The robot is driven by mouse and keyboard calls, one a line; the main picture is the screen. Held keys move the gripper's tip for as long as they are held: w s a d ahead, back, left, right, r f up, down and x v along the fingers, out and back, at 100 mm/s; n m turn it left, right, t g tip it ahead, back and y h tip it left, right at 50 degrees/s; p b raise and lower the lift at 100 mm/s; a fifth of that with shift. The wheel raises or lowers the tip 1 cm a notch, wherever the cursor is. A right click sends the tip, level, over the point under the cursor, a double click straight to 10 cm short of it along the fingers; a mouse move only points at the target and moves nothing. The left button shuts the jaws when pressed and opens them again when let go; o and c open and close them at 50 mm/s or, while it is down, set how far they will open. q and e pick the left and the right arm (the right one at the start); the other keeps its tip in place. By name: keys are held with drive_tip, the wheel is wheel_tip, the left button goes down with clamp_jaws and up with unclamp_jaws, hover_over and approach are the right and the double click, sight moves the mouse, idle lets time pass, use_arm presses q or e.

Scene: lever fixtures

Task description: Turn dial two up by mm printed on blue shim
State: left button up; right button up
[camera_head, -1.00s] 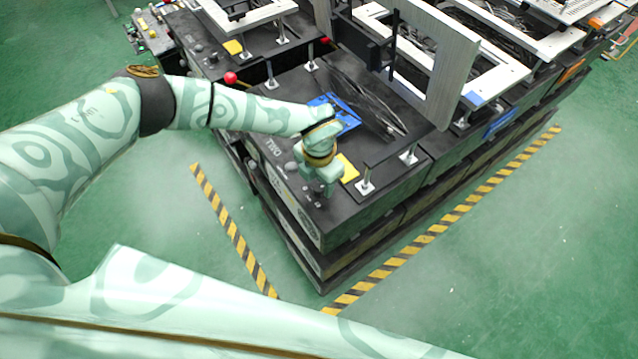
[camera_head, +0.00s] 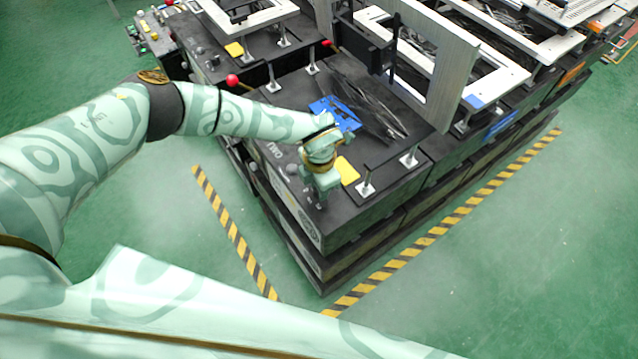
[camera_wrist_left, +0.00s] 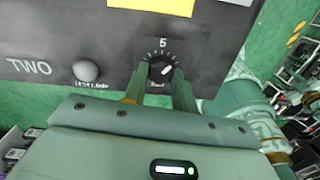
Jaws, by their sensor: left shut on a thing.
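Dial two is a small black knob (camera_wrist_left: 161,68) with white tick marks around it, on the dark panel lettered TWO, in the left wrist view. A digit that looks like 5 is printed above it. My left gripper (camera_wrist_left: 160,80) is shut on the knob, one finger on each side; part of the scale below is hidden. My right gripper is not seen.
A round grey knob (camera_wrist_left: 86,70) sits left of the dial. A yellow plate (camera_head: 347,170) lies behind my gripper. A red-balled lever (camera_head: 233,80) and metal posts stand on the fixture. Striped floor tape (camera_head: 440,228) borders open green floor.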

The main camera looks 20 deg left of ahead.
use_arm(q)
drive_tip(key=shift+m, duration=0.4)
drive_tip(key=o, duration=1)
wheel_tip(320, 180, up, 16)
drive_tip(key=p, duration=0.3)
drive_tip(key=shift+d+r, duration=0.1)
